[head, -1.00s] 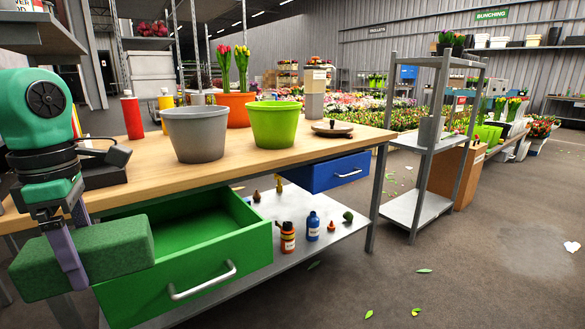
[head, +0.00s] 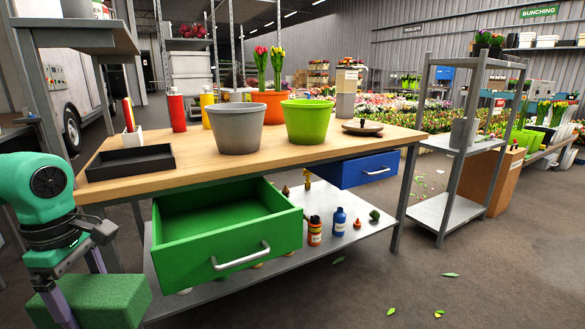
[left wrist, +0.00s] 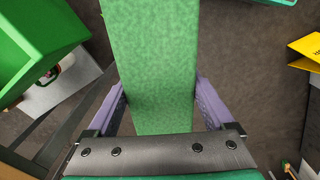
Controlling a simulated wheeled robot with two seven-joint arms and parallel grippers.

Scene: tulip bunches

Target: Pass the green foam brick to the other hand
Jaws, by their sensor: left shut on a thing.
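The green foam brick (head: 112,300) is at the lower left of the head view, in front of the workbench's left end. My left gripper (head: 72,292) is shut on it, with purple fingers on opposite sides. In the left wrist view the brick (left wrist: 150,60) runs up from the palm between the two fingers of my left gripper (left wrist: 157,100). The brick hangs clear of the bench, left of the open green drawer. My right gripper is in neither view.
The open green drawer (head: 205,255) juts out of the workbench (head: 290,150), close to the brick's right. A blue drawer (head: 355,171) is partly open. Pots, bottles and a black tray (head: 130,162) stand on top. Floor at the right is mostly clear.

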